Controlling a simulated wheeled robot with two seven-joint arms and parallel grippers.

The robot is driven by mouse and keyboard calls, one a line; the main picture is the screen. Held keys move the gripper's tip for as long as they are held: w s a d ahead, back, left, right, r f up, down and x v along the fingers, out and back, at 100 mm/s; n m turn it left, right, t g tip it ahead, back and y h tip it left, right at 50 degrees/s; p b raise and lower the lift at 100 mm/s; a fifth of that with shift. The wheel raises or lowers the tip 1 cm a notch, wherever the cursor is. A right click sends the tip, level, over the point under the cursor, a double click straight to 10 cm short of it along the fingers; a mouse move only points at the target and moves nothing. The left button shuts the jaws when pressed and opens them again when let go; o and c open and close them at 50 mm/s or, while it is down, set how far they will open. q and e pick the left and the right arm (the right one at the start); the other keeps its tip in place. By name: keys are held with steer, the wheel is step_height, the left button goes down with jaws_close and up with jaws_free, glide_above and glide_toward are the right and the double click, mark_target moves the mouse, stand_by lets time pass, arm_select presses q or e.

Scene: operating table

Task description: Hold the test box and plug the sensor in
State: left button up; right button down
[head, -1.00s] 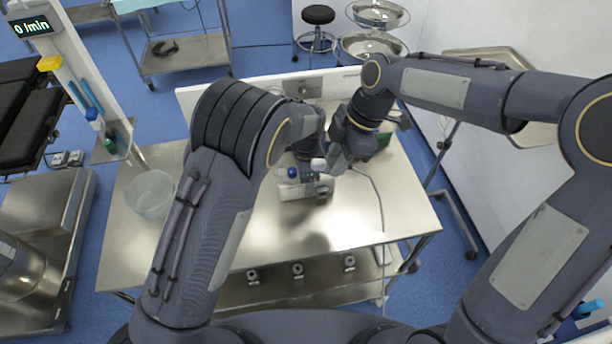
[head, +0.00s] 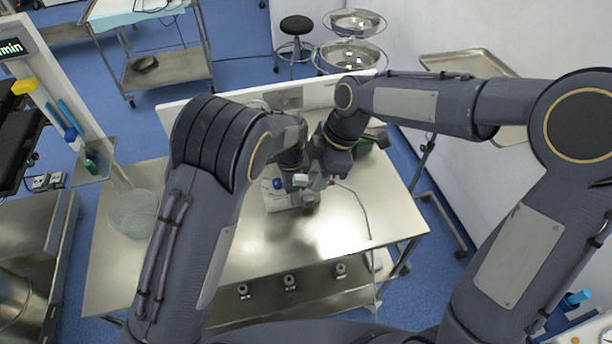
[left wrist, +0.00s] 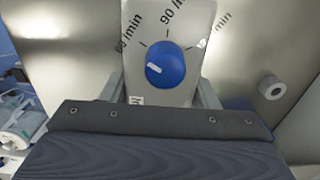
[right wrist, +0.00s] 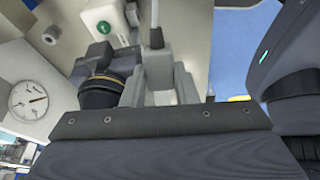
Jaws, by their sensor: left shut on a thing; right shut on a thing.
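The test box (head: 282,201) is a white block with a blue knob on the table, partly hidden by my arms in the head view. My right gripper (head: 320,180) is just right of the box. In the right wrist view it is shut on the small grey sensor (right wrist: 159,70). Whether the sensor touches the box is unclear.
The box stands on a steel table (head: 330,230) with a low white back panel (head: 190,112). A grey cable (head: 362,208) lies right of my right gripper. The front is clear.

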steer(key=s+f+m+h, duration=0.1)
steer(key=s+f+m, duration=0.1)
steer(key=f+m, duration=0.2)
steer(key=s+f+m+h, duration=0.1)
steer(key=s+f+m, duration=0.1)
steer(key=f+m, duration=0.3)
steer(key=s+f+m+h, duration=0.1)
steer(key=s+f+m, duration=0.1)
steer(key=f+m, duration=0.2)
steer(key=shift+f+m+t+h, duration=0.3)
steer(key=shift+f+m+h, duration=0.1)
steer(key=shift+m, duration=0.5)
steer(key=shift+s+d+f+m, duration=0.25)
steer(key=shift+f+m, duration=0.15)
steer(key=shift+m, duration=0.5)
steer(key=shift+w, duration=0.1)
steer(key=shift+w+a, duration=0.2)
steer(key=shift+w, duration=0.75)
steer(key=shift+w+a, duration=0.2)
steer(key=shift+w, duration=0.7)
steer(key=shift+w, duration=0.1)
steer(key=shift+w, duration=0.35)
steer(key=shift+w+a, duration=0.1)
steer(key=shift+w, duration=0.2)
steer(key=shift+w, duration=0.2)
